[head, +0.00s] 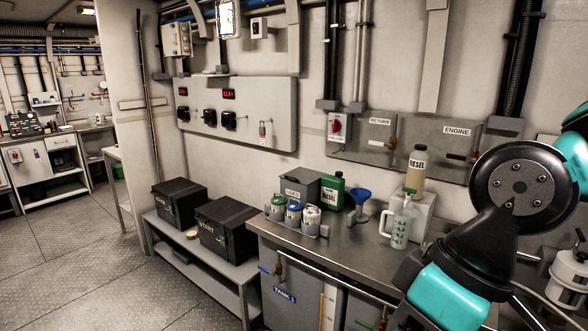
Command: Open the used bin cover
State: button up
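The used bin (308,197) is a small grey box with a white "USED" label on its front. It stands on the steel worktop against the wall, left of the green diesel can. Its cover (304,176) is dark grey and appears to lie flat over the top, shut. Small canisters in front hide the lower part of the bin. My teal and black arm fills the right side of the view, well to the right of the bin. I cannot make out my gripper's fingers in this view.
Several small canisters in a rack (297,224) stand in front of the bin. A green diesel can (332,192), blue funnel (360,194) and white jug (400,226) stand to its right. Black battery boxes (226,228) sit on a lower bench. The floor at left is clear.

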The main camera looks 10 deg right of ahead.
aim_at(306, 176)
jog(key=u, duration=0.2)
jog(key=i, duration=1.1)
jog(key=u, duration=1.1)
jog(key=i, duration=1.4)
jog(key=z, duration=0.95)
jog(key=i, duration=0.75)
jog(key=z, duration=0.7)
